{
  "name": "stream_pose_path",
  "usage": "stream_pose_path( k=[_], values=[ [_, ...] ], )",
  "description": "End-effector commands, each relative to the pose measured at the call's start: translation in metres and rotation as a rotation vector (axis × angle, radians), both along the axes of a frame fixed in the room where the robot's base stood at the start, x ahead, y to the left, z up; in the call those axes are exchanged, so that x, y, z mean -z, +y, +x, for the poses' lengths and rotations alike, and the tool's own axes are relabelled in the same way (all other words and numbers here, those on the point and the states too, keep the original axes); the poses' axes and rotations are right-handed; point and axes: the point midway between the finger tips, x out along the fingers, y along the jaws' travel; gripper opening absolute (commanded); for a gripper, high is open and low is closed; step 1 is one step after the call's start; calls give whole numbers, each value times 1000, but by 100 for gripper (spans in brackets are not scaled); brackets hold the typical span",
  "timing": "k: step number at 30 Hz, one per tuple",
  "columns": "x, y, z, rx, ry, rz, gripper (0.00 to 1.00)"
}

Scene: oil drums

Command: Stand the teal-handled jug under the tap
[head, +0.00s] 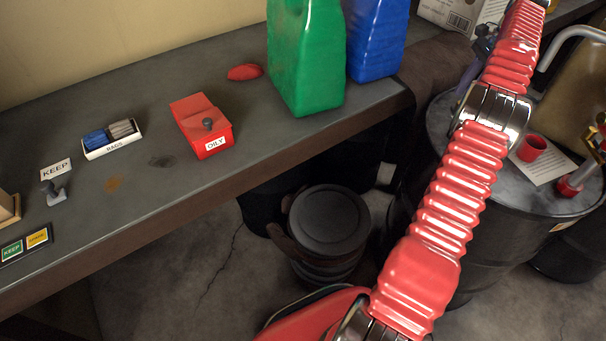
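No teal-handled jug can be made out in the head view. No tap can be clearly identified. A curved grey pipe (571,37) shows at the upper right. A small red-based metal fitting (572,185) sits on the black drum (470,215) at the right. My red ribbed arm runs from the bottom centre to the top right and crosses in front of the drum. My gripper is outside the picture, so its state does not show.
The grey bench (130,205) holds a green canister (305,60), a blue canister (377,40), a red box marked OILY (203,125) and a rags tray (112,141). A red cup (532,148) and paper (545,172) lie on the drum. A lidded dark bin (329,222) stands below.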

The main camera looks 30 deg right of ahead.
Motion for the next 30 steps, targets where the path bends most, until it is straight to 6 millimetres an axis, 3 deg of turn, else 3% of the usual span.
stream_pose_path(
  k=[8,16,23,30],
  values=[
    [-48,57,44,-171,-34,-66,31],
    [-93,132,77,-371,-71,-141,31],
    [-124,201,90,-542,-105,-202,31],
    [-148,274,89,-721,-141,-268,31]
  ],
)
